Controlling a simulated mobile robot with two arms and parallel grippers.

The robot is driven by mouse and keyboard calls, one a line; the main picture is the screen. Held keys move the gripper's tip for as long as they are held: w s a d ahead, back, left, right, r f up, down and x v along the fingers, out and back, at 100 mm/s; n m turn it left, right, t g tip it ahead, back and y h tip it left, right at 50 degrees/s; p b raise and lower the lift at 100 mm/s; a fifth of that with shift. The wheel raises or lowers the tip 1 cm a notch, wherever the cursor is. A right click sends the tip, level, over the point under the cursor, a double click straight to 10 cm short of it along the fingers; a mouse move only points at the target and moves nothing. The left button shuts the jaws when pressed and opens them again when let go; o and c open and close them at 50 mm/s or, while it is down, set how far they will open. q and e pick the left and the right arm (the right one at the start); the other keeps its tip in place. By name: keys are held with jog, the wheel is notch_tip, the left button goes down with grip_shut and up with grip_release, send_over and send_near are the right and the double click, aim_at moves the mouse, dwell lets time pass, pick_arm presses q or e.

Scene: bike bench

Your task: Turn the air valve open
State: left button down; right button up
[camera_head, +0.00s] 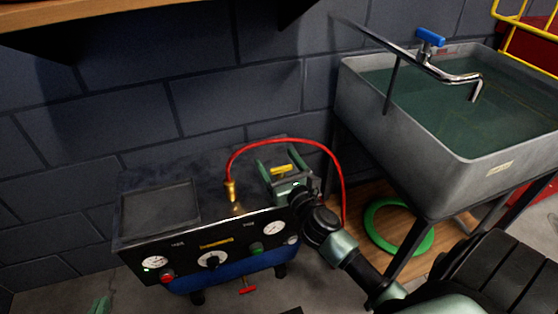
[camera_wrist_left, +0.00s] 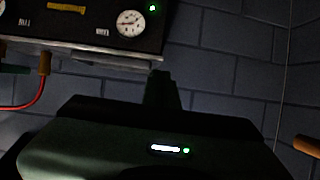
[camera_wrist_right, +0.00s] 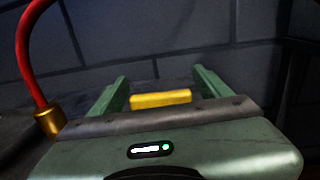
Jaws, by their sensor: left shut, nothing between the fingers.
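The yellow handle (camera_head: 281,169), apparently the air valve's, is at the back right of the compressor (camera_head: 152,206). My right gripper (camera_head: 280,159) is over that part of the compressor, its fingers apart. In the right wrist view the yellow handle (camera_wrist_right: 160,98) shows as a crosswise bar between the open fingers (camera_wrist_right: 160,76), with a gap on each side. Its lower part is hidden by the gripper body. My left gripper (camera_wrist_left: 160,78) is shut and empty, in front of the control panel (camera_wrist_left: 92,30). Only a green bit of it (camera_head: 100,305) shows at the head view's bottom left.
A red hose (camera_head: 290,142) arches from a brass fitting (camera_head: 231,190) behind my right gripper. The panel carries gauges (camera_head: 274,228), a black knob (camera_head: 211,260) and a yellow strip (camera_head: 216,243). A grey sink (camera_head: 400,135) stands right; a green ring (camera_head: 375,238) lies below it.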

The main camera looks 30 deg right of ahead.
aim_at(283, 170)
jog(key=shift+s, duration=0.3)
jog(key=s, duration=0.4)
jog(key=s+a, duration=0.1)
jog(key=s, duration=0.1)
jog(key=shift+s+p, duration=0.2)
jog(key=shift+p, duration=0.1)
jog(key=shift+s+a, duration=0.1)
jog(key=shift+s, duration=0.2)
pick_arm(q)
jog(key=shift+s+a+f+g+y, duration=0.15)
jog(key=shift+s+a+f+g, duration=0.05)
jog(key=shift+s+f+g, duration=0.25)
jog(key=shift+s+a+f+g+y, duration=0.2)
jog(key=shift+s+f+g, duration=0.15)
jog(key=shift+f, duration=0.15)
pick_arm(e)
jog(key=shift+s+r, duration=0.1)
pick_arm(q)
jog(key=shift+w, duration=0.1)
